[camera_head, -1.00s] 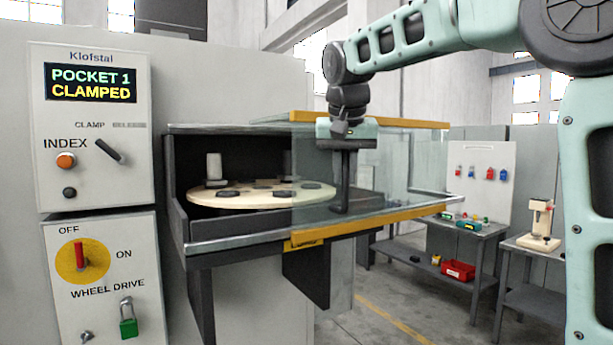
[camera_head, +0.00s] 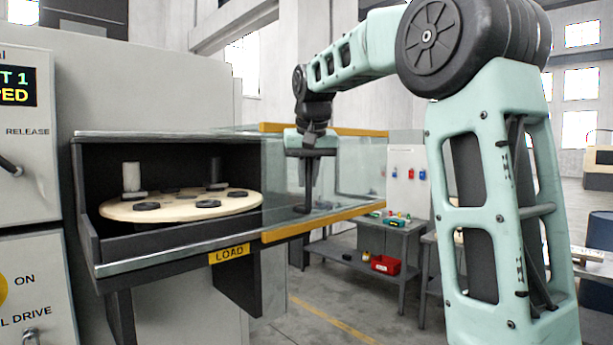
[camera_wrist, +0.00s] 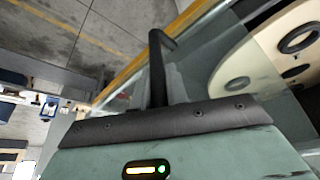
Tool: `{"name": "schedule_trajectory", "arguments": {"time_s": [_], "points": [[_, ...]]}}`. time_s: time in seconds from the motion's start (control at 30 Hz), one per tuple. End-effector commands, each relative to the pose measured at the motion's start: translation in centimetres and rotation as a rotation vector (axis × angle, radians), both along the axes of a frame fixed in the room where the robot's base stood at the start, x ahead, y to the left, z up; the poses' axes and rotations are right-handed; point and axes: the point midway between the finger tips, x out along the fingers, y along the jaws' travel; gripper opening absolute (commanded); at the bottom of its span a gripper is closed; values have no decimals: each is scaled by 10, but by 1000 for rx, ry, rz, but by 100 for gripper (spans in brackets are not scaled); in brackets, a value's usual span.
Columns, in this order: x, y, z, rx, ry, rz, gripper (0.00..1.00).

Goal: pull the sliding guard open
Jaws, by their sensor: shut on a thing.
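The sliding guard is a clear panel with yellow edge strips (camera_head: 330,222), reaching out to the right of the dark housing (camera_head: 180,248). Its left end stands just past the right edge of the round pale wheel (camera_head: 240,203), which is uncovered. My gripper (camera_head: 308,190) points down at the guard and is shut on its handle. Handle and fingers are both dark, so the exact contact is hard to make out. In the wrist view the gripper (camera_wrist: 157,65) reaches toward the yellow strip (camera_wrist: 135,68), with part of the wheel (camera_wrist: 260,50) to the right.
A yellow LOAD label (camera_head: 229,254) is on the housing front. The control panel (camera_head: 30,190) is at the left, partly cut off. A grey bench (camera_head: 360,262) with a red bin (camera_head: 385,264) stands behind, right of the guard. Floor shows below the guard.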

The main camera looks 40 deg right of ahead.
Motion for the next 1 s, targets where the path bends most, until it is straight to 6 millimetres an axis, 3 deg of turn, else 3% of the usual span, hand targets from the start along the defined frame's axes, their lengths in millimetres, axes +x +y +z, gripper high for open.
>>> {"name": "schedule_trajectory", "arguments": {"time_s": [0.03,0.1,0.37,0.53,0.67,1.0], "points": [[1,0,3,-1,-10,0,21],[1,0,3,-1,-9,0,36],[1,1,2,0,-5,0,36],[-2,3,11,-1,-7,0,36],[-10,8,31,-2,-8,0,36],[-35,25,107,-2,-9,0,36]]}}
